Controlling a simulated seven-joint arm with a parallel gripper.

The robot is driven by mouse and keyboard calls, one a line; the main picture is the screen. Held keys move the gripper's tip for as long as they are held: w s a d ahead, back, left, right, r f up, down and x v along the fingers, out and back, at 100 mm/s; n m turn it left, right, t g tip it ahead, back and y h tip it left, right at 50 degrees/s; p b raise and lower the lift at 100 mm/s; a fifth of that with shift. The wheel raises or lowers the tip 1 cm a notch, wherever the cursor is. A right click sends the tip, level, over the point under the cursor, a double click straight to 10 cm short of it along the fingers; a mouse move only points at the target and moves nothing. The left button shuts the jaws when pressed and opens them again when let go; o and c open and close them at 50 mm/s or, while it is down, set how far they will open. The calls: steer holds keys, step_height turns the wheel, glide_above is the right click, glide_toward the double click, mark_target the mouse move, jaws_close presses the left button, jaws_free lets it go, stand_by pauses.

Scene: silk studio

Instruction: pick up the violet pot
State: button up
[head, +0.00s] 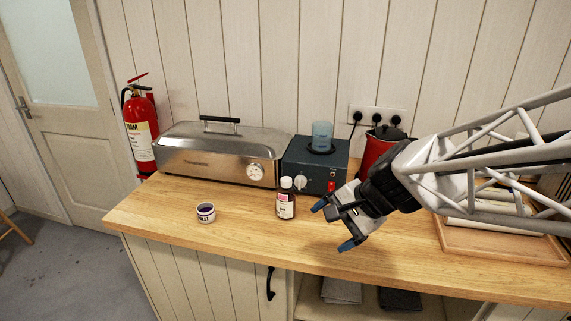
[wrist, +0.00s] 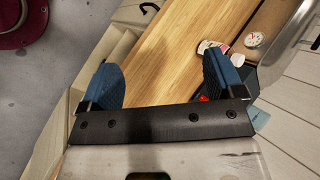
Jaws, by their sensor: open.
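The violet pot (head: 205,213) is a small, squat white jar with a printed label and dark violet contents showing at its open top. It stands upright on the wooden worktop (head: 160,215), left of centre in the head view. My gripper (head: 333,225) is above the worktop, well to the right of the pot, with a brown bottle between them. Its blue-tipped fingers are apart with nothing between them, as the wrist view (wrist: 163,82) also shows. I cannot make out the pot in the wrist view.
The white-capped brown bottle (head: 286,200) stands near my gripper. Behind are a steel lidded cooker (head: 215,158), a dark blue heater unit (head: 312,172) and a red kettle (head: 378,148). A wooden tray (head: 500,243) is at right. The worktop around the pot is clear.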

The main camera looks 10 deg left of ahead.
steer(key=w+a+f+m+y, duration=0.25)
steer(key=w+a+m, duration=0.2)
steer(key=a, duration=0.45)
steer(key=w+a+f+m+y, duration=0.25)
steer(key=w+a, duration=0.25)
steer(key=a, duration=0.4)
steer(key=m+t, duration=0.2)
steer(key=m, duration=0.6)
glide_toward(213, 210)
steer(key=shift+y, duration=0.3)
steer(key=x, duration=0.5)
steer(key=shift+s+d+f, duration=0.1)
steer(key=shift+d+f, duration=0.05)
steer(key=shift+f, duration=0.15)
steer(key=shift+a, duration=0.25)
steer(key=shift+x, duration=1.25)
steer(key=shift+x, duration=2.55)
